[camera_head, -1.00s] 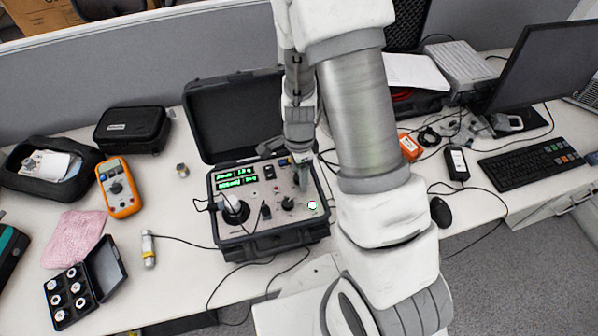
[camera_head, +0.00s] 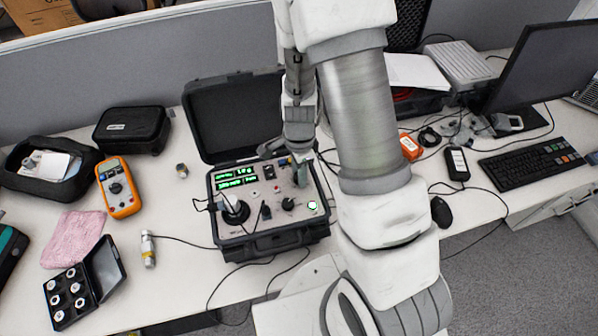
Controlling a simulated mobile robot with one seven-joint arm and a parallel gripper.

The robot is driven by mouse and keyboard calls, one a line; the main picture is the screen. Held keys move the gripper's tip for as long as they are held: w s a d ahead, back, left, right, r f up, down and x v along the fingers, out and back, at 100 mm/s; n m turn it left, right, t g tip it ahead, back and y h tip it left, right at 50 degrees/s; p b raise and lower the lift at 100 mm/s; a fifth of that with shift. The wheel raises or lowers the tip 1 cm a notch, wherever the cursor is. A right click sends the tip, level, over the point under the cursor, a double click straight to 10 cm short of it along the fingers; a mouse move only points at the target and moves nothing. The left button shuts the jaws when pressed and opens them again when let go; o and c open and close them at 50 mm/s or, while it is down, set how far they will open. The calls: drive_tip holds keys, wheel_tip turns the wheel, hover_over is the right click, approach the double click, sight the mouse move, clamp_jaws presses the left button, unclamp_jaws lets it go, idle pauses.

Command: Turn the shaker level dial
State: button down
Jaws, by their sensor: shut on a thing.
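The shaker unit (camera_head: 243,207) sits in an open black case on the white table, its lid (camera_head: 232,115) raised at the back. Its panel has a lit green display (camera_head: 236,178), a black round mount (camera_head: 235,211) at the left, dark knobs (camera_head: 288,203) and a green-lit round button (camera_head: 313,206) at the front right. My gripper (camera_head: 301,176) points down at the panel's right rear and is shut on a small part there. The gripper hides most of that part, so I cannot tell for certain that it is the level dial.
An orange multimeter (camera_head: 119,187), a black pouch (camera_head: 132,130), a pink cloth (camera_head: 73,238) and a black box of white-topped pieces (camera_head: 68,295) lie to the left. A cabled cylinder (camera_head: 148,249) lies nearer the case. A keyboard (camera_head: 530,164) and monitor (camera_head: 545,65) stand at the right.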

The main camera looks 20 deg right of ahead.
drive_tip(key=n+b, duration=0.2)
drive_tip(key=n, duration=0.4)
drive_tip(key=shift+n+b, duration=0.3)
drive_tip(key=shift+b, duration=0.05)
drive_tip(key=n+b, duration=0.2)
drive_tip(key=n, duration=0.4)
drive_tip(key=n+b, duration=0.1)
drive_tip(key=n, duration=0.5)
drive_tip(key=shift+n, duration=0.4)
drive_tip(key=n, duration=0.3)
drive_tip(key=shift+r, duration=0.1)
drive_tip(key=shift+n+p, duration=0.55)
drive_tip(key=shift+n, duration=1.15)
drive_tip(key=c, duration=0.5)
unclamp_jaws()
